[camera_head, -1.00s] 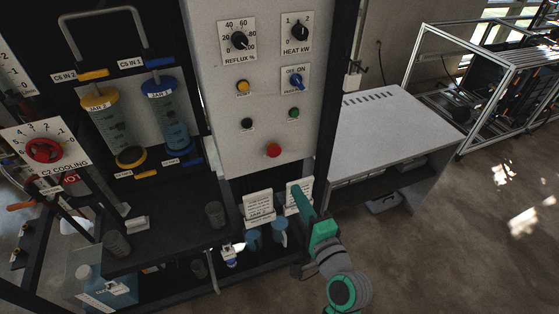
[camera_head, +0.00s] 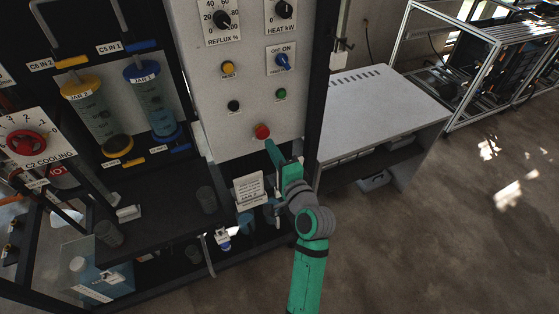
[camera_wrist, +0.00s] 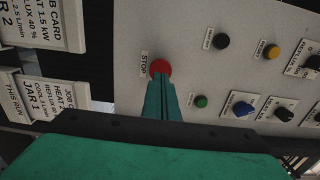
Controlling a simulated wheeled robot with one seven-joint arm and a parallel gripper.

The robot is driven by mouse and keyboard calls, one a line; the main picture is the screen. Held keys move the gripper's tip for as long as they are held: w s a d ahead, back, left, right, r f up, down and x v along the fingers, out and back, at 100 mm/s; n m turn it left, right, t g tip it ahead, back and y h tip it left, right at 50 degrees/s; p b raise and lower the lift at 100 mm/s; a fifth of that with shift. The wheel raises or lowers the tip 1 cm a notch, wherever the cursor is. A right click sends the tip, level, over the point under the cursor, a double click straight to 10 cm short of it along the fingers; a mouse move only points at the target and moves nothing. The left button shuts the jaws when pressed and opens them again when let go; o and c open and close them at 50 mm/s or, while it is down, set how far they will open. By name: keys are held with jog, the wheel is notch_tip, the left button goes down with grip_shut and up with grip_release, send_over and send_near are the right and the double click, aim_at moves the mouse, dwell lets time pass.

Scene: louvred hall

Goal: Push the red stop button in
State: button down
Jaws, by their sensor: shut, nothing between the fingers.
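The red stop button (camera_head: 262,131) is at the bottom of the white control panel (camera_head: 240,148). In the wrist view the red button (camera_wrist: 160,67) sits beside a STOP label (camera_wrist: 145,66). My gripper (camera_head: 270,146) is shut and empty, its tip just below the button in the head view. In the wrist view the closed green fingers (camera_wrist: 160,84) reach up to the button's lower edge and cover part of it. I cannot tell whether the tip touches the button or how far in the button stands.
A green button (camera_head: 281,94), a black button (camera_head: 234,105), a yellow button (camera_head: 227,68) and a blue switch (camera_head: 283,61) are above the stop button. White cards (camera_head: 249,188) stand below the panel. A grey table (camera_head: 385,110) is to the right, with open floor before it.

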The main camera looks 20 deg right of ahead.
aim_at(262, 135)
jog(key=shift+w, duration=1.5)
jog(key=shift+w+a, duration=0.15)
jog(key=shift+w, duration=0.45)
jog(key=shift+w+r, duration=0.2)
jog(key=shift+a, duration=0.15)
jog(key=shift+s+f, duration=0.15)
jog(key=shift+s, duration=0.2)
jog(key=s+d, duration=0.1)
jog(key=s, duration=1.3)
